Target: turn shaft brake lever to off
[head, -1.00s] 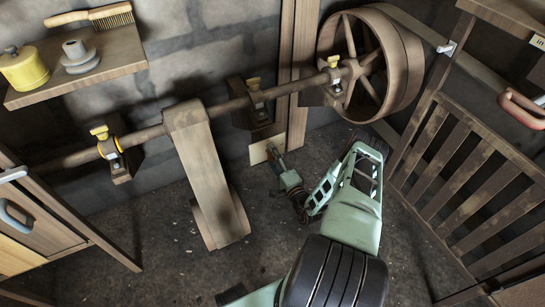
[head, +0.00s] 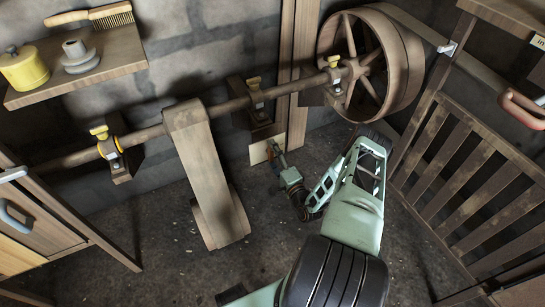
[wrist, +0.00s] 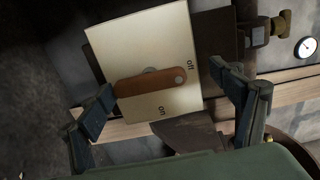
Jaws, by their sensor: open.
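The shaft brake lever (wrist: 135,84) is a brown bar with rounded ends on a cream plate marked "off" and "on" in the wrist view. It lies across the plate, its right end by "off", with "on" below it. The cream plate (head: 258,151) also shows on the wall below the shaft in the head view, where the lever is too small to make out surely. My gripper (wrist: 160,80) is open, its dark blue fingers apart on either side of the plate and lever. In the head view my gripper (head: 274,154) is close to the plate.
The brown shaft (head: 220,107) runs along the wall above, with yellow-capped bearings and a large spoked wheel (head: 364,66) at right. A slatted gate (head: 450,175) is at right. Open floor lies between.

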